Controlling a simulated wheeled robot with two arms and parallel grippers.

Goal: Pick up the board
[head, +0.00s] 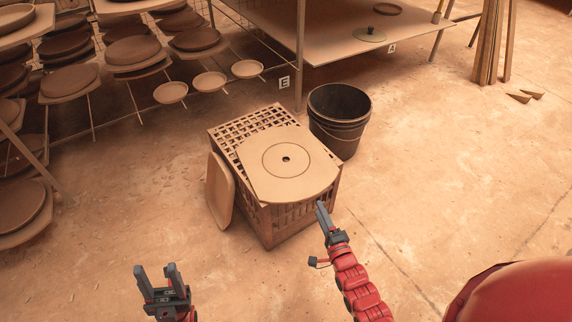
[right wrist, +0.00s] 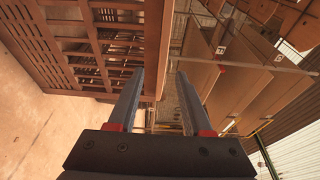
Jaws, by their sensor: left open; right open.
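The board (head: 290,165) is a flat tan slab with a rounded front edge, a ring mark and a small dark centre hole. It lies on top of an upturned-looking slatted crate (head: 275,225). My right gripper (head: 321,207) is at the board's front right edge. In the right wrist view its jaws (right wrist: 155,90) are open, and the board's edge (right wrist: 158,50) appears in line with the gap between them. I cannot tell how deep the edge sits there. My left gripper (head: 156,269) is open and empty, low and left of the crate, apart from it.
A second tan slab (head: 220,190) leans on the crate's left side. A dark bucket (head: 340,118) stands right behind the crate. Racks of round dishes (head: 130,50) fill the upper left, and a table (head: 340,30) stands at the back. The floor at right is mostly clear.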

